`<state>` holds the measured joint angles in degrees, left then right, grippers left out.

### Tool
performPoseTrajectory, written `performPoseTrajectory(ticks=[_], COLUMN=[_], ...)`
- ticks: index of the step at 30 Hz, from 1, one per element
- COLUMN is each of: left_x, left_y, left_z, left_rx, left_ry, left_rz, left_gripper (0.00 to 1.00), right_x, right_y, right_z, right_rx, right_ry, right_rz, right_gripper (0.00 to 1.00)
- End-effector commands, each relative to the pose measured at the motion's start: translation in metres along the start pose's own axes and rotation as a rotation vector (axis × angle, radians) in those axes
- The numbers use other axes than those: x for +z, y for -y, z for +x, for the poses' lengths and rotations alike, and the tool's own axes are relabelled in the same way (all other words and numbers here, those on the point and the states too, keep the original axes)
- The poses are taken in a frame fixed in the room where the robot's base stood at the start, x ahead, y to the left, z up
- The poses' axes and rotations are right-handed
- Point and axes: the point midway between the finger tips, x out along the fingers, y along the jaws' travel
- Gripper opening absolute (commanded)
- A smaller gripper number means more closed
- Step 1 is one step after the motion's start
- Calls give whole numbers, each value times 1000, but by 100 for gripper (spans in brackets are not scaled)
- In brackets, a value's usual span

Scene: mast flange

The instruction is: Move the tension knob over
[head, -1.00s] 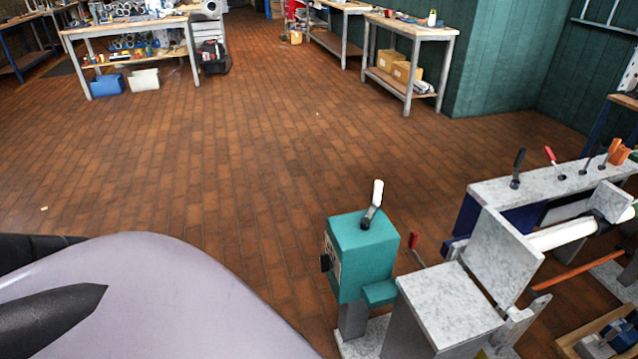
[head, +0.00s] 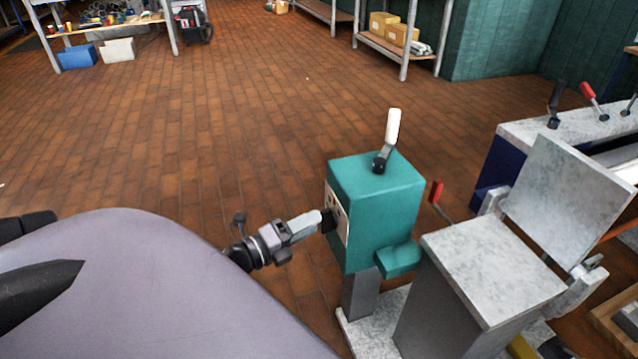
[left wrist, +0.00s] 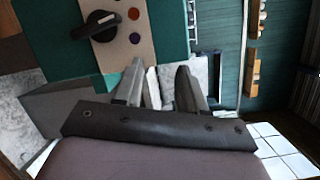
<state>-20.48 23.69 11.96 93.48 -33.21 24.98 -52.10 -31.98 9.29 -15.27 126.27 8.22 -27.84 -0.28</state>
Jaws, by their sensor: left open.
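A teal box (head: 376,200) on a grey post carries a beige panel on its left face. A black knob (head: 328,221) sticks out from that panel; I take it to be the tension knob. In the left wrist view the knob (left wrist: 101,26) shows a light pointer line, beside several coloured buttons. My left gripper (head: 312,222) is open and close in front of the knob in the head view. In the left wrist view its fingers (left wrist: 158,88) are apart, with the knob up and left of them, not between them. Whether they touch cannot be told. My right gripper is not in view.
A white-handled lever (head: 392,128) stands on top of the box. A red-handled lever (head: 436,192) and a grey speckled machine (head: 492,262) stand close to its right. The brick floor (head: 250,130) left of and behind the box is clear.

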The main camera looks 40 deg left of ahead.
Motion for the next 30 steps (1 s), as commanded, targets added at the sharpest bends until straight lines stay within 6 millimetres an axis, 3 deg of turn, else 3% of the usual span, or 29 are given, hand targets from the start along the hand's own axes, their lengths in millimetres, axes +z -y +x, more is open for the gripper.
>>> performPoseTrajectory(ticks=[1,13,18,23,30], left_x=[2,31,38,40,32], left_y=[-22,-88,-101,-102,-100], left_z=[2,4,2,4,34], left_rx=[-22,-169,-199,-211,-213], left_ry=[-15,-149,-183,-195,-195], left_rz=[98,827,989,1042,1043], left_gripper=[40,40,40,40,40], right_x=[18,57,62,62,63], right_y=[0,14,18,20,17], right_z=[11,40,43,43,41], right_rx=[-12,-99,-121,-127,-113], right_ry=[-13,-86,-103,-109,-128], right_rz=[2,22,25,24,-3], right_gripper=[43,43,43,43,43])
